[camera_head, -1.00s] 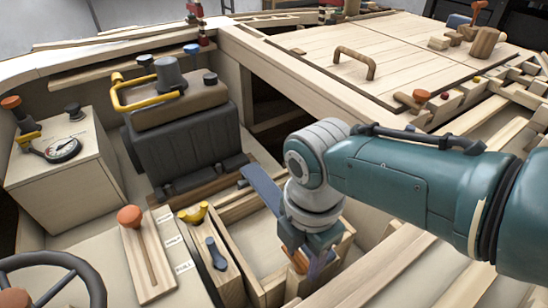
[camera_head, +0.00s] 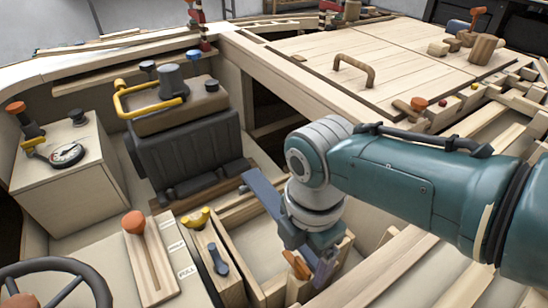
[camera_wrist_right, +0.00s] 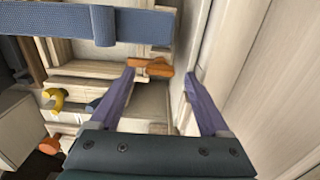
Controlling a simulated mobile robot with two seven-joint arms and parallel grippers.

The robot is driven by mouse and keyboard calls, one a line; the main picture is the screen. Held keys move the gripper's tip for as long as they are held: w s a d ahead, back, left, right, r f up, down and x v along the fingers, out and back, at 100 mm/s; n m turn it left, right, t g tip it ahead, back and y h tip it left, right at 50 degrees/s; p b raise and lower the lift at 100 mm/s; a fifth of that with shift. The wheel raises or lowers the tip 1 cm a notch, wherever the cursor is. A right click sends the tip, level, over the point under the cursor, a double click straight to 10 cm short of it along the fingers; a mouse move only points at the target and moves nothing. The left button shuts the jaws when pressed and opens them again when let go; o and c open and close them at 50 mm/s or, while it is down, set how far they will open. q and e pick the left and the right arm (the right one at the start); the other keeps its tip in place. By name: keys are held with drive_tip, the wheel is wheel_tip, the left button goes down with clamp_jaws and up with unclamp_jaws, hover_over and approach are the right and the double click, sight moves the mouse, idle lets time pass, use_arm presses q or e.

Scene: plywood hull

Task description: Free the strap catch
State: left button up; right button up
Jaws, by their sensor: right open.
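An orange catch (camera_wrist_right: 158,69) sits on a small wooden block, and it also shows in the head view (camera_head: 296,264). A blue strap (camera_wrist_right: 50,23) with a thicker band across it runs over the top of the wrist view; part of it shows in the head view (camera_head: 262,190), left of my right wrist. My right gripper (camera_wrist_right: 161,72) is open, its purple fingers apart. The catch appears between the fingertips, nearer the left one; I cannot tell whether they touch. In the head view my wrist partly hides this spot. My left gripper is out of view.
A dark engine block (camera_head: 188,140) with a yellow handle stands left of my arm. A yellow knob (camera_head: 197,217) and an orange-topped lever (camera_head: 134,222) are at the front left. Wooden framing lies close around the gripper. A hatch with a wooden handle (camera_head: 355,67) is behind.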

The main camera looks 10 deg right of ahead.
sight(303, 265)
wheel_tip(303, 265, up, 8)
drive_tip(key=p, duration=0.4)
drive_tip(key=shift+f, duration=0.1)
